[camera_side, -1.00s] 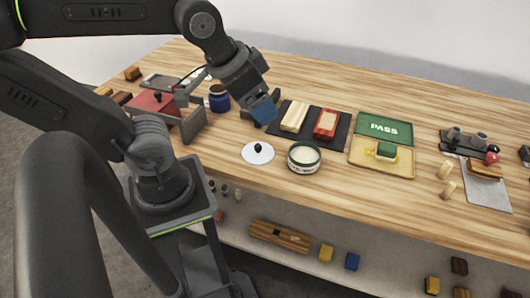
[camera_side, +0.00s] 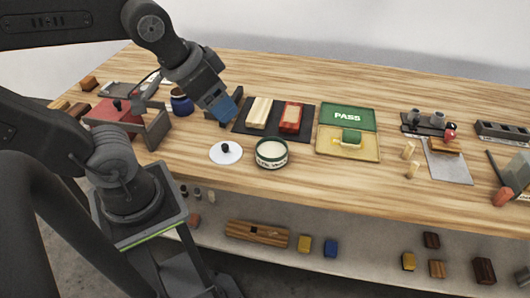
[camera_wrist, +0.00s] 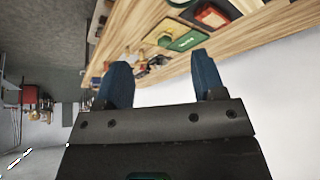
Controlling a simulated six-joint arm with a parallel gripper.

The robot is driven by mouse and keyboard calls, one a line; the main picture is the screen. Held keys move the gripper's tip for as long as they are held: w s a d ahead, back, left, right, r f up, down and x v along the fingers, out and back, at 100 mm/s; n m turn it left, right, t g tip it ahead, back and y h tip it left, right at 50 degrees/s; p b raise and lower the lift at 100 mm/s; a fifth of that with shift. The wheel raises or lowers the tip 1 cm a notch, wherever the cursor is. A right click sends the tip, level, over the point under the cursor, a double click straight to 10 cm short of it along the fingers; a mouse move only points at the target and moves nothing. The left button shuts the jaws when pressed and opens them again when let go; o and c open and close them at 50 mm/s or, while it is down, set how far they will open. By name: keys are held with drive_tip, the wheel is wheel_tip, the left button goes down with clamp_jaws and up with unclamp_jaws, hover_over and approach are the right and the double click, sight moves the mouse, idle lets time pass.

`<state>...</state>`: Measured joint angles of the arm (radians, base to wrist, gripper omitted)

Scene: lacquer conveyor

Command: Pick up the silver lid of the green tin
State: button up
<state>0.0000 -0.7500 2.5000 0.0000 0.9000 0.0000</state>
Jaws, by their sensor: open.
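The silver lid (camera_side: 226,154) is a pale round disc with a small black knob, lying flat on the wooden table in the side view. The green tin (camera_side: 271,154) stands just right of it, open at the top, with pale contents and a pale label band. My gripper (camera_side: 222,110) has blue fingers and is in the air above and behind the lid, apart from it. In the wrist view my gripper (camera_wrist: 163,82) has its two blue fingers spread with nothing between them. Neither the lid nor the tin can be made out in the wrist view.
A dark mat (camera_side: 243,127) with a wooden block and a red block lies behind the tin. The green PASS tray (camera_side: 347,117) and yellow tray (camera_side: 334,150) are to the right. A blue jar (camera_side: 182,104) and red box (camera_side: 113,116) stand left. Table front is clear.

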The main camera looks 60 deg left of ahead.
drive_tip(key=shift+c, duration=0.7)
drive_tip(key=n+g, duration=0.6)
drive_tip(key=n, duration=1.2)
hover_over(225, 145)
wheel_tip(225, 145, down, 11)
drive_tip(key=f, duration=0.8)
drive_tip(key=shift+w+d, duration=0.15)
drive_tip(key=shift+d, duration=0.1)
drive_tip(key=shift+s+a+f, duration=0.1)
drive_tip(key=shift+a+f, duration=0.05)
drive_tip(key=shift+f, duration=1.2)
drive_tip(key=shift+s+a+f, duration=0.1)
drive_tip(key=shift+f, duration=1.25)
